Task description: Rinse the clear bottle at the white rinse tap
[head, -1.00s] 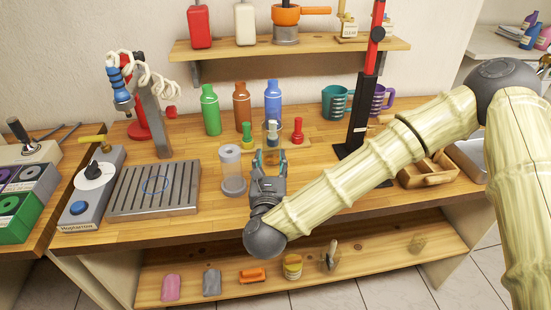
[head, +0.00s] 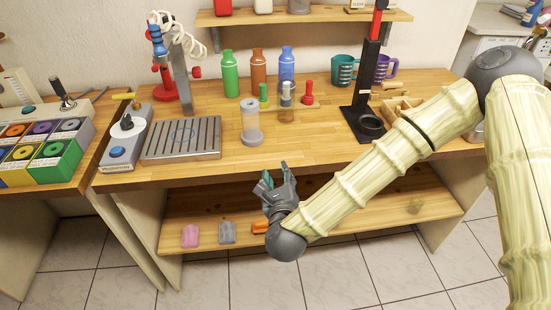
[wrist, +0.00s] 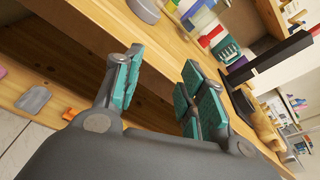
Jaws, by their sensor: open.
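A clear cylindrical vessel with a grey lower band, which looks like the clear bottle (head: 253,124), stands upright on the bench near its front edge. Its grey base seems to show at the top of the wrist view (wrist: 145,9). A white coiled hose (head: 186,33) with a blue nozzle (head: 158,42) hangs by a grey post at the back left; I cannot tell whether this is the white rinse tap. My gripper (head: 275,174) is open and empty, in front of the bench edge and apart from the vessel. Its teal finger pads show in the wrist view (wrist: 160,74).
A slatted metal tray (head: 180,138) lies left of the vessel, beside a white-dialled box (head: 125,135). Green (head: 230,75), brown (head: 258,75) and blue (head: 286,70) bottles stand behind small coloured stoppers. A black stand (head: 366,90) rises at right. Bare bench lies right of the vessel.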

